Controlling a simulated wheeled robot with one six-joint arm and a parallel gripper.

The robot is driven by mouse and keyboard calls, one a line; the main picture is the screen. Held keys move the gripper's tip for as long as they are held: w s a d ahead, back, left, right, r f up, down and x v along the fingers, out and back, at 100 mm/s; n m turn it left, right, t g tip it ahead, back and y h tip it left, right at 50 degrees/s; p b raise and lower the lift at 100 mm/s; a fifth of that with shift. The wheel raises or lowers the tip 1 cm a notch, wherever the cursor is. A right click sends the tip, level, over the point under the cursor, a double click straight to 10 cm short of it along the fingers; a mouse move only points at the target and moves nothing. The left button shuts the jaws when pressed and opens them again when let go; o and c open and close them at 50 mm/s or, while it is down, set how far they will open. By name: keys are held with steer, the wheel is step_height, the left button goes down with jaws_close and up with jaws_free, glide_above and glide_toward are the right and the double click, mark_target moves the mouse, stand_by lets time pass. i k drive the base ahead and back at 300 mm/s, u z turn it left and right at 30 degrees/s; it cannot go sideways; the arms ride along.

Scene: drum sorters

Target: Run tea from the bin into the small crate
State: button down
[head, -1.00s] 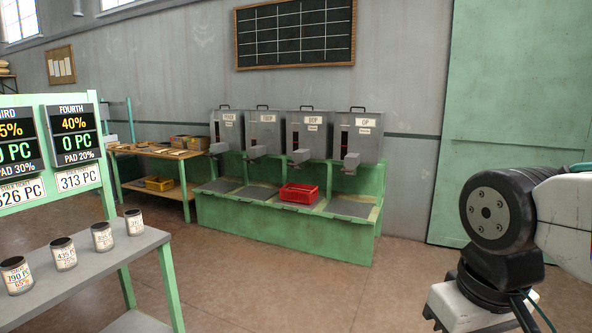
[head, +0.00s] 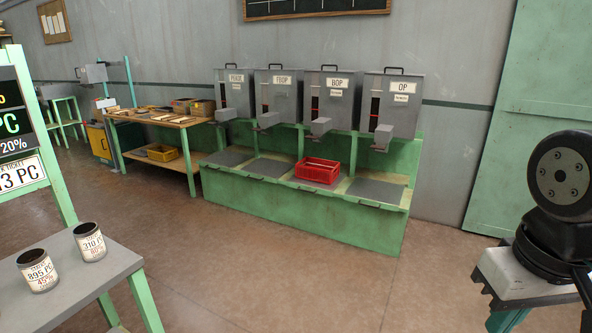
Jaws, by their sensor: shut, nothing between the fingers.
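The small red crate (head: 316,176) sits upright on the low green bench. It stands below the bin labelled BOP (head: 338,108), near that bin's grey spout. Something pale shows inside the crate, too small to name. To the right is the OP bin (head: 398,104); to the left are the bin labelled FBOP (head: 275,100) and a leftmost bin (head: 235,98) whose label is hard to read. Each bin has a spout low on its front. Part of my arm shows at the right edge, well apart from the bins and crate. My gripper's fingers are not in view.
The green bench (head: 300,215) has grey pads under the spouts. A wooden table (head: 190,123) with trays and boxes stands left of it. A table with labelled tins (head: 38,270) is at near left. Open brown floor (head: 270,285) lies before the bench.

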mark_target(323, 115)
steer(key=z, duration=0.1)
steer(key=i, duration=2.15)
steer(key=u, duration=0.1)
steer(key=i, duration=2.4)
steer(key=u, duration=0.25)
